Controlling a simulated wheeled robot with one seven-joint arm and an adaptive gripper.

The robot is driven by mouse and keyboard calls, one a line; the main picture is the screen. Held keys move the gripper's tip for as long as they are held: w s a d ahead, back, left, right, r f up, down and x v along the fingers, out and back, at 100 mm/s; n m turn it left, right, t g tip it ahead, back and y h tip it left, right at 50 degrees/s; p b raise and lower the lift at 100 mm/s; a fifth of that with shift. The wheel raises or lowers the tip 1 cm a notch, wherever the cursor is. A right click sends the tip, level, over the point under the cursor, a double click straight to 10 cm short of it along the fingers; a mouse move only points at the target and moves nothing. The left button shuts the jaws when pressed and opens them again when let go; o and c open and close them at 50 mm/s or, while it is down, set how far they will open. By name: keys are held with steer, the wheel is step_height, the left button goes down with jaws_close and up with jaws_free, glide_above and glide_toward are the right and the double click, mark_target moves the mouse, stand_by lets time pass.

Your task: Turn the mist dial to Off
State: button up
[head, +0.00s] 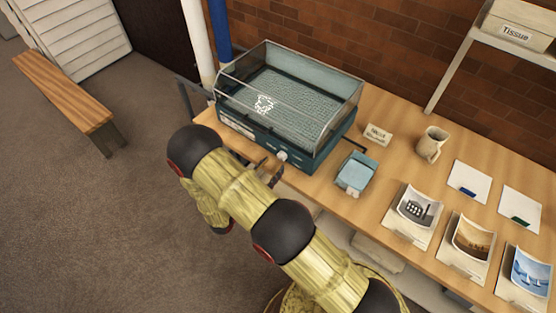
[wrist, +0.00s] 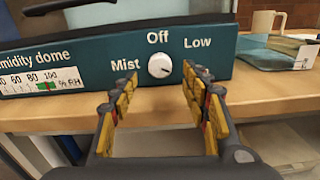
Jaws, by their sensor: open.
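The mist dial is a small round white knob (wrist: 159,66) on the teal front panel of the humidity dome (wrist: 90,68). Printed labels sit around it: Mist at left, Off above, Low at right. A small mark shows on the knob, but I cannot tell for sure which label it points to. In the head view the knob (head: 282,156) shows on the front of the clear-lidded dome (head: 262,142). My gripper (wrist: 158,92) is open and empty, its yellow-padded fingers below and either side of the knob, apart from it. In the head view my gripper (head: 270,173) is by the table's front edge.
The dome stands on a wooden table (head: 385,170). A light-blue box (head: 356,173), a small card (head: 378,134) and a beige mug (head: 432,143) stand right of it. Photos and paper sheets lie farther right. A gauge (wrist: 42,81) is on the panel's left.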

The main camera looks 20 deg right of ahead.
mark_target(280, 158)
steer(key=shift+x, duration=2.2)
steer(key=c, duration=1.1)
steer(key=shift+c, duration=0.3)
